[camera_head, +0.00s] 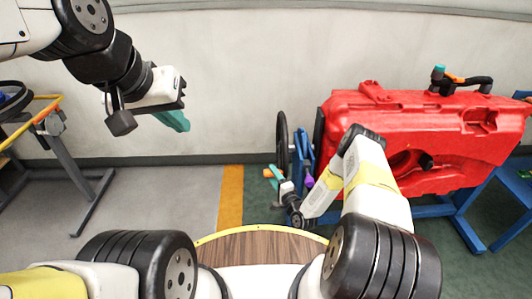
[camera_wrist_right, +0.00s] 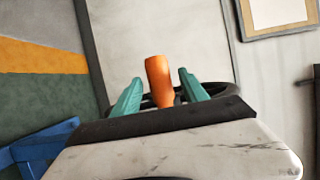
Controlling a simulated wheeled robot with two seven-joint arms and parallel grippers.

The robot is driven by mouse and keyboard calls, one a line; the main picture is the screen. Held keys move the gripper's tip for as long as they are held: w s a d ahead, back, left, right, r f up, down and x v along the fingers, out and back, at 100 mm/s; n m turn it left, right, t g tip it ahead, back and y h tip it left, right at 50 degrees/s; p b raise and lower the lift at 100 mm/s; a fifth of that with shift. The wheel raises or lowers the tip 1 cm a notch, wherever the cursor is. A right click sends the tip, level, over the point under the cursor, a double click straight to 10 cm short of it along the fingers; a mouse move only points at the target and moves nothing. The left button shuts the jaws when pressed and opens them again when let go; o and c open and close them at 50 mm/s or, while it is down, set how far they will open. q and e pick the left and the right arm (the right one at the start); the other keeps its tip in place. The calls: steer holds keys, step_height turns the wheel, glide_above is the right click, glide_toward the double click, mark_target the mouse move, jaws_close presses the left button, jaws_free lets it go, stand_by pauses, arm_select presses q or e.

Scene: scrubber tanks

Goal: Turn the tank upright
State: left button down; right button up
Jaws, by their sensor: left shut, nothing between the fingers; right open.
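The red tank (camera_head: 420,130) is held on a blue stand (camera_head: 440,212) on the right of the head view. A dark handwheel (camera_head: 282,140), seen nearly edge-on, stands at the tank's left end. An orange handle (camera_wrist_right: 159,80) shows in front of the wheel rim in the right wrist view. My right gripper (camera_head: 273,176) is at the wheel's lower part. Its teal fingers are open, with the orange handle appearing between them; contact cannot be told. My left gripper (camera_head: 176,121) is shut and empty, raised at the upper left, far from the tank.
A grey frame with a yellow rail (camera_head: 45,110) stands at the far left. A purple part (camera_head: 308,181) sits on the blue stand near my right arm. An orange floor stripe (camera_head: 230,198) crosses the grey and green floor. Open floor lies between the frame and the stripe.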

steer(key=x, duration=0.5)
steer(key=shift+w, duration=0.1)
jaws_close()
stand_by(1.3)
